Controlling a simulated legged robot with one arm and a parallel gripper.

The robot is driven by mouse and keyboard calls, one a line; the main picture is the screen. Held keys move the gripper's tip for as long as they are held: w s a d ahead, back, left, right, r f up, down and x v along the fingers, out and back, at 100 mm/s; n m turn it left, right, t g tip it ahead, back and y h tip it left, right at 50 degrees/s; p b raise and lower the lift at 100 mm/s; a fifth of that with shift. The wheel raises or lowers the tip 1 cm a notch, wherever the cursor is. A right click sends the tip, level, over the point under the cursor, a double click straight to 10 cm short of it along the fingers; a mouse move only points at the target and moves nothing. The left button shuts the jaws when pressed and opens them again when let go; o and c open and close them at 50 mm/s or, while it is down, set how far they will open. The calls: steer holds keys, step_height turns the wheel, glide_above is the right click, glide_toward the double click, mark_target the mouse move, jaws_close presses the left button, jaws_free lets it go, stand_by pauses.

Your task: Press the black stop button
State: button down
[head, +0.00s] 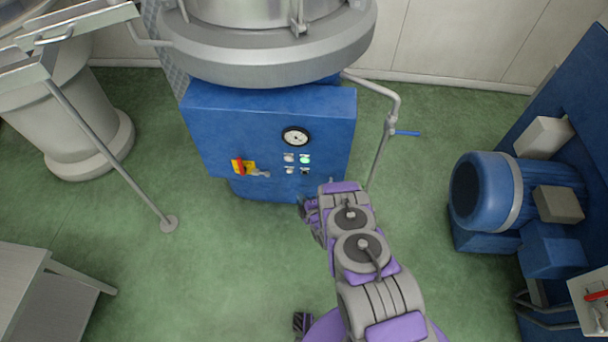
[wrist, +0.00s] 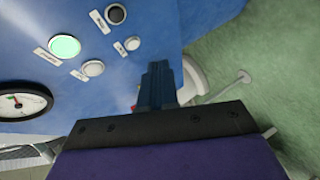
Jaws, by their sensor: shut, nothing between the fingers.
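The black stop button (head: 304,170) is the lower right one of a small group on the blue cabinet's front. In the wrist view the black button (wrist: 116,14) sits near the top edge, with a small label beside it. My gripper (wrist: 157,75) is shut and empty. Its fingers point at the blue panel, to the right of and below the black button in that view. In the head view my gripper (head: 303,201) is just below the button group, partly hidden by my arm. I cannot tell how far its tips are from the panel.
A lit green button (wrist: 64,46), white buttons (wrist: 132,43) and a round gauge (wrist: 22,100) share the panel. A red and yellow switch (head: 240,167) is left of them. A pipe with a blue-handled valve (head: 392,128) stands right of the cabinet.

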mark_target(305, 173)
steer(key=w+b, duration=0.3)
steer(key=w, duration=0.5)
steer(key=shift+d+b, duration=0.25)
steer(key=shift+b, duration=0.1)
steer(key=shift+w, duration=0.15)
stand_by(1.5)
steer(key=shift+w, duration=0.3)
steer(key=shift+w+r, duration=0.1)
steer(key=shift+w, duration=0.25)
stand_by(0.8)
steer(key=shift+s+p, duration=0.1)
steer(key=shift+p, duration=0.3)
steer(key=shift+s+p, duration=0.65)
steer(key=shift+p, duration=0.05)
